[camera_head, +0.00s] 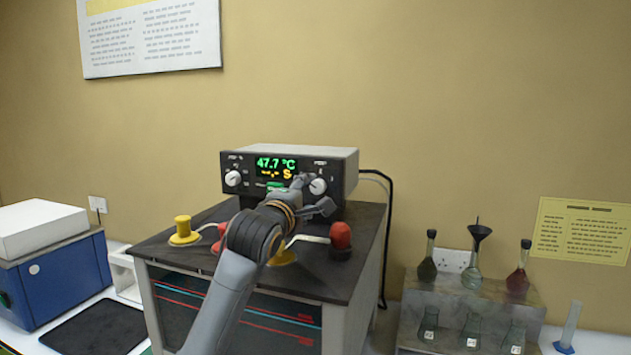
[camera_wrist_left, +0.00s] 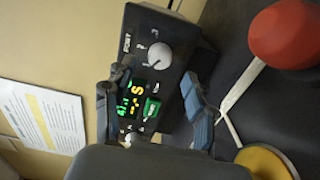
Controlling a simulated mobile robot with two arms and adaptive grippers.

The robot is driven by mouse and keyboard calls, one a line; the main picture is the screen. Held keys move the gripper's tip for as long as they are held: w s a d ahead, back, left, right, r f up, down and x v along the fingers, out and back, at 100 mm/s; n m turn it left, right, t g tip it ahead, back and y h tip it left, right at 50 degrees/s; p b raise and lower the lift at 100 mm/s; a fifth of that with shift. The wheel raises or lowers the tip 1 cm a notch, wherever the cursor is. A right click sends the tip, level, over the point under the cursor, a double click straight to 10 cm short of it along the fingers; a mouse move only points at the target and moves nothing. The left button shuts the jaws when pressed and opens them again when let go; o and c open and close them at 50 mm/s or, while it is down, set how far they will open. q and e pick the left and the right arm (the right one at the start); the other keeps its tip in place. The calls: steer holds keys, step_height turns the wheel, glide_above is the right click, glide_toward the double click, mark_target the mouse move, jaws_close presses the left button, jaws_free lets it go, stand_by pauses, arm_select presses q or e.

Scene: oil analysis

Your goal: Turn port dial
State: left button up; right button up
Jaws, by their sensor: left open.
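The black instrument box (camera_head: 345,165) has a green and yellow display (camera_head: 276,168) reading 47.7 °C. Its right white dial (camera_head: 318,186) also shows in the left wrist view (camera_wrist_left: 158,55), beside a small label that seems to read PORT. A left white dial (camera_head: 233,178) sits at the other end of the panel. My left gripper (camera_head: 315,195) is open in front of the right part of the panel, near the right dial. In the left wrist view its fingers (camera_wrist_left: 157,98) are spread, with the right dial beyond the tips; contact is not visible. My right gripper is not in view.
The box stands on a dark-topped bench (camera_head: 190,246). A red knob (camera_head: 340,236) and a yellow knob (camera_head: 183,231) are on the benchtop, with pale leads. A black cable (camera_head: 388,230) hangs at the right. Flasks (camera_head: 517,280) stand on a rack further right.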

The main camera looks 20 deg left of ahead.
mark_target(317, 189)
arm_select(q)
steer(key=w+p, duration=0.1)
steer(key=w, duration=0.3)
steer(key=shift+w+r+p, duration=0.1)
steer(key=shift+w+p, duration=0.2)
steer(key=shift+w, duration=0.35)
steer(key=c, duration=1.1)
steer(key=shift+c, duration=0.2)
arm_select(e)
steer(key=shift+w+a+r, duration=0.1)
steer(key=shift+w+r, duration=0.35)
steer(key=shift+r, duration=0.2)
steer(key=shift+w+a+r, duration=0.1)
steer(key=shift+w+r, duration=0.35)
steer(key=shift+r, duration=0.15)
